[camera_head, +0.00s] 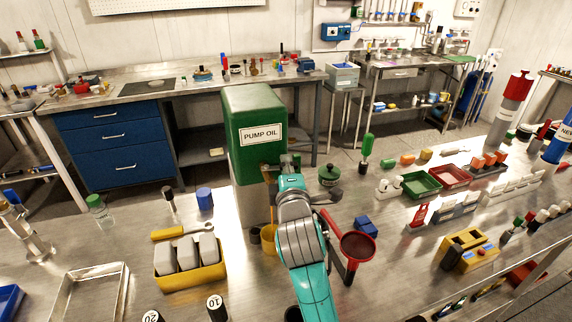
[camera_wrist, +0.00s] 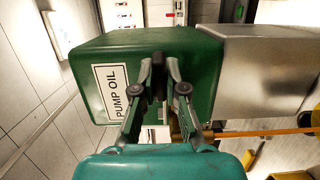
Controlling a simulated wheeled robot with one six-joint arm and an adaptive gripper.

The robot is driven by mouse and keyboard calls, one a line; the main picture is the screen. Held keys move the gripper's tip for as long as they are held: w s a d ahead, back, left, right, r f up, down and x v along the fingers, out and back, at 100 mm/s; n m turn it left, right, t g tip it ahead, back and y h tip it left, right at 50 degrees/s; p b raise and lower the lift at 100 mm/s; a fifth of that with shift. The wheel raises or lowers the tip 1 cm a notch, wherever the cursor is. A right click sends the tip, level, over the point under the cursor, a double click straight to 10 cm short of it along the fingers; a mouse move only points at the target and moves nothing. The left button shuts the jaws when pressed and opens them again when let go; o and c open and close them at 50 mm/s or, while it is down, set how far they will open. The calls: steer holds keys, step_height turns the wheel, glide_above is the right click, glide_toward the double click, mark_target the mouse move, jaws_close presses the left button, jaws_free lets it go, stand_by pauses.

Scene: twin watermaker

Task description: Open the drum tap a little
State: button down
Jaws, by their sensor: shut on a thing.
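The green drum (camera_head: 258,112), labelled PUMP OIL, stands on a steel block (camera_head: 250,205); it also shows in the wrist view (camera_wrist: 85,55), turned on its side. My gripper (camera_head: 288,163) is at the drum's front, below and right of the label. In the wrist view, my gripper (camera_wrist: 158,78) has its fingertips together on a small dark part, the drum tap (camera_wrist: 158,58), mostly hidden by the fingers. An orange strip (camera_head: 271,202) runs down beside my wrist to a yellow cup (camera_head: 269,241); I cannot tell if it is liquid or solid.
A red funnel (camera_head: 358,245) stands close right of my arm. A yellow tray (camera_head: 190,275) with grey blocks is at the left. A green round pot (camera_head: 329,175) and a blue block (camera_head: 366,226) lie to the right.

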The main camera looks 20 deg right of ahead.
steer(key=shift+s+a+m+h, duration=0.15)
steer(key=shift+m+h, duration=0.25)
steer(key=shift+h, duration=0.3)
steer(key=c, duration=1.2)
jaws_free()
steer(key=shift+s, duration=0.15)
steer(key=v, duration=1.1)
steer(key=shift+s, duration=0.4)
steer(key=shift+a+r, duration=0.1)
steer(key=shift+a, duration=0.05)
